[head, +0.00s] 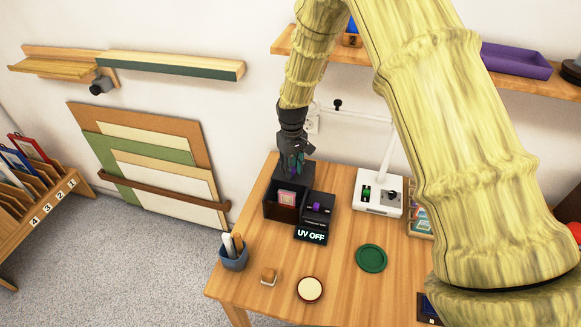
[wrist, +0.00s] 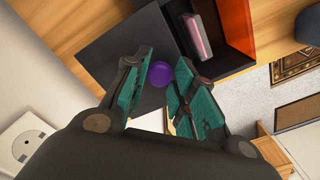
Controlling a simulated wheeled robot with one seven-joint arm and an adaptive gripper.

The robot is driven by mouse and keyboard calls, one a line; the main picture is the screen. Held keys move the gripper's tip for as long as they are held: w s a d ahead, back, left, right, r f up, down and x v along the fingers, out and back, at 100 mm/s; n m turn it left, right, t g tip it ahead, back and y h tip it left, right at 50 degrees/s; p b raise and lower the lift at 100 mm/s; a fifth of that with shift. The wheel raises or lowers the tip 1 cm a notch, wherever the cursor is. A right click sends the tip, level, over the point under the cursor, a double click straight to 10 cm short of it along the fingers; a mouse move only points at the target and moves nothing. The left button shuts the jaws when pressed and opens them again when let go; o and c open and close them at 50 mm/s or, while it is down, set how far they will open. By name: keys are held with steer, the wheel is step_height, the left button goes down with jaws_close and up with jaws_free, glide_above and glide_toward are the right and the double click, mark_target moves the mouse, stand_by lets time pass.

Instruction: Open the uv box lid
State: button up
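The UV box (head: 287,213) is a dark open-topped box on the wooden table with a pink item (head: 287,198) inside. Its dark lid (wrist: 122,44) is raised at the back of the box, leaving the inside open to view. The pink item also shows in the wrist view (wrist: 196,36). A round purple knob (wrist: 161,74) lies against the lid. My gripper (head: 294,160) is above the rear of the box. In the wrist view, its two teal-padded fingers (wrist: 162,70) are close around the knob, one on each side. Any thin gap there is hard to judge.
The control unit (head: 314,219) beside the box reads "UV OFF". A white lamp base (head: 378,193), a pen cup (head: 233,258), a green disc (head: 371,258) and a round cream-topped piece (head: 310,288) stand around. A wall shelf (head: 330,50) is behind the arm.

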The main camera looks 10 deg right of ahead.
steer(key=shift+o, duration=1.3)
step_height(320, 180, up, 12)
